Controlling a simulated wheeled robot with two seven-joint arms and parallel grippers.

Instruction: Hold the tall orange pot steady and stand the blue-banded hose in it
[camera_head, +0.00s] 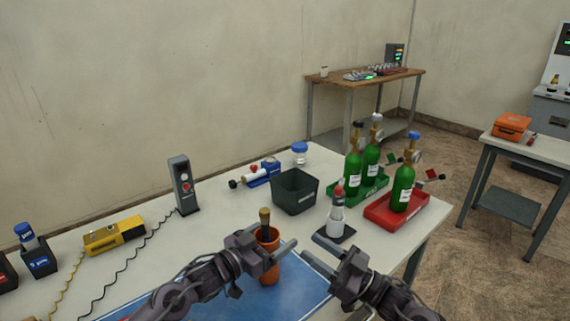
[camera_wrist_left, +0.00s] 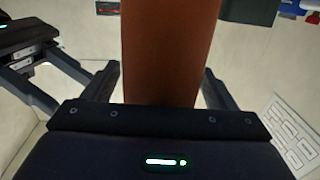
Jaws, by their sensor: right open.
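The tall orange pot (camera_head: 269,274) stands upright at the blue mat near the table's front. My left gripper (camera_head: 278,254) has its fingers on both sides of the pot, seemingly touching it. The left wrist view shows the pot (camera_wrist_left: 165,50) filling the space between the fingers (camera_wrist_left: 160,85). I cannot pick out a blue-banded hose elsewhere. My right gripper (camera_head: 311,247) is open and empty, right of the pot and apart from it.
A white bottle with a red top (camera_head: 336,212) stands just beyond my right gripper. Behind are a dark square bin (camera_head: 295,192), green cylinders (camera_head: 402,188) in trays, and a grey handset (camera_head: 183,186). A yellow device (camera_head: 114,236) and cords lie left. The blue mat (camera_head: 300,290) has bare room.

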